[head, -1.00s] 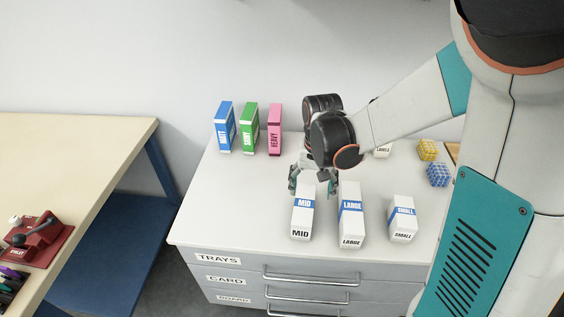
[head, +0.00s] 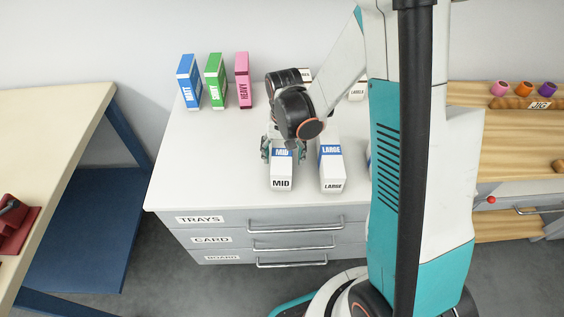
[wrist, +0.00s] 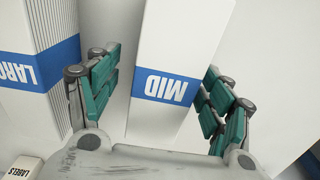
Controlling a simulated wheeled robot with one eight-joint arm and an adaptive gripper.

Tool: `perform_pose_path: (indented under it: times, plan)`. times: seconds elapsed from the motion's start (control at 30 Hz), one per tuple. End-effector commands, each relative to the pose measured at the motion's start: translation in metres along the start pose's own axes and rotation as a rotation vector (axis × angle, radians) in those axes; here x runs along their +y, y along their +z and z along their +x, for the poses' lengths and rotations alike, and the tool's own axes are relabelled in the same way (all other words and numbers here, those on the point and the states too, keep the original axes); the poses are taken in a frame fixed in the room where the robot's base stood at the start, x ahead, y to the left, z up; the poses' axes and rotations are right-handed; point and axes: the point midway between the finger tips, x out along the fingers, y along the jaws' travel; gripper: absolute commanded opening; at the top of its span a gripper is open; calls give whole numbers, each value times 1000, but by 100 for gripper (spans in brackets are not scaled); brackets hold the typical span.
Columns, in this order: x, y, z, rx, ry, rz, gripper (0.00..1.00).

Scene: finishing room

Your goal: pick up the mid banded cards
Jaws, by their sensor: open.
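The mid banded cards (head: 281,176) are a white block with a blue band marked MID, standing on the white cabinet top in the head view. My gripper (head: 282,153) is over their far end, its fingers on either side. In the wrist view the cards (wrist: 172,60) stand between the teal finger pads of my open gripper (wrist: 160,92). A gap shows at the left pads; the right pads lie close to the cards' side. The far end of the cards is partly hidden by my arm in the head view.
The large banded cards (head: 331,172) stand close on the right; in the wrist view they (wrist: 40,50) are near my left-hand finger. Blue, green and pink boxes (head: 215,82) stand at the back left. A LABELS box (wrist: 22,168) shows at lower left. Cabinet top (head: 205,150) is clear on the left.

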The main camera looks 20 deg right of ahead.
Motion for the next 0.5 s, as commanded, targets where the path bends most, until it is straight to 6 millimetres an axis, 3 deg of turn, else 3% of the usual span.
perform_pose_path:
  times: [0.23,0.5]
  plan:
    - [-5,3,38,0,0,-1,73]
    - [-4,3,41,0,0,-1,73]
